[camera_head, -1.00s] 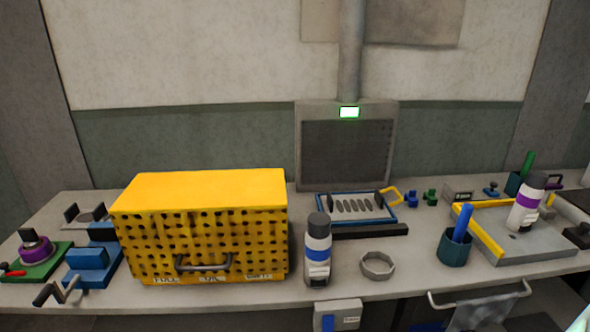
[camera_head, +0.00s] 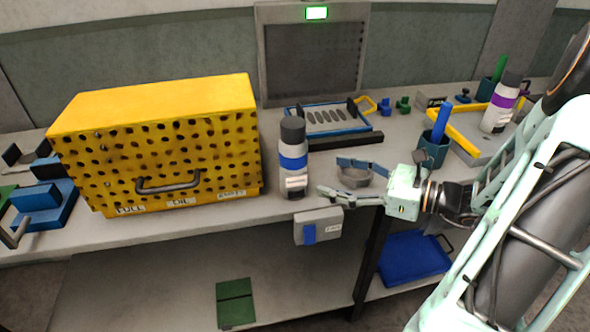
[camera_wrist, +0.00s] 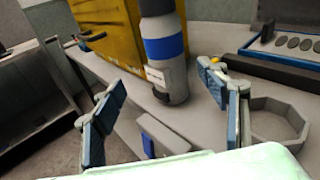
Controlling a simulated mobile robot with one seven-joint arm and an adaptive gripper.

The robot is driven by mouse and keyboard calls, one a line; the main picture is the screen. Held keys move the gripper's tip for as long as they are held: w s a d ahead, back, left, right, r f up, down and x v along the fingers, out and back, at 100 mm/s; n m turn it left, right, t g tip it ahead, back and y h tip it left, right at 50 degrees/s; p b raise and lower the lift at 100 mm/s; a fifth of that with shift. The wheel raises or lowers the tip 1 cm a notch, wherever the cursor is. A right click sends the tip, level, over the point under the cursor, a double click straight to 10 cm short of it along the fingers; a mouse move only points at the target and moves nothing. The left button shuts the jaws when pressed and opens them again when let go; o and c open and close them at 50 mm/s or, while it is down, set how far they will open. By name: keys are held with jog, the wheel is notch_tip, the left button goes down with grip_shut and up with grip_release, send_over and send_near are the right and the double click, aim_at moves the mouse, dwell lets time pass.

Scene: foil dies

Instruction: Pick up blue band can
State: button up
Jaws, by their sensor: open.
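The blue band can (camera_head: 293,160) stands upright on the bench near its front edge, right of the yellow box. It is white with a dark grey cap, a blue band and a small label. My gripper (camera_head: 340,178) is open and empty just right of the can, with its fingers pointing left toward it. In the wrist view the can (camera_wrist: 164,50) stands beyond the two spread fingers of my gripper (camera_wrist: 172,98), its top cut off by the frame edge. No finger visibly touches it.
A yellow perforated box (camera_head: 160,145) stands close left of the can. A grey ring (camera_head: 354,176) lies behind my gripper, partly hidden. A teal cup (camera_head: 432,150) with a blue stick and a purple-banded can (camera_head: 499,112) stand at right. A grey box (camera_head: 318,226) hangs on the bench front.

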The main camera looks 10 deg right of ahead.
aim_at(293, 152)
jog(key=w+a, duration=0.2)
jog(key=w+a+r+m+t+b, duration=0.1)
jog(key=w+a, duration=0.2)
jog(key=w+a+t, duration=0.1)
jog(key=w+a, duration=0.2)
jog(key=shift+w+r+m, duration=0.2)
jog(key=shift+w+m, duration=0.05)
jog(key=shift+m, duration=0.05)
jog(key=shift+c, duration=0.7)
jog(key=c, duration=1.6)
jog(key=shift+r, duration=0.15)
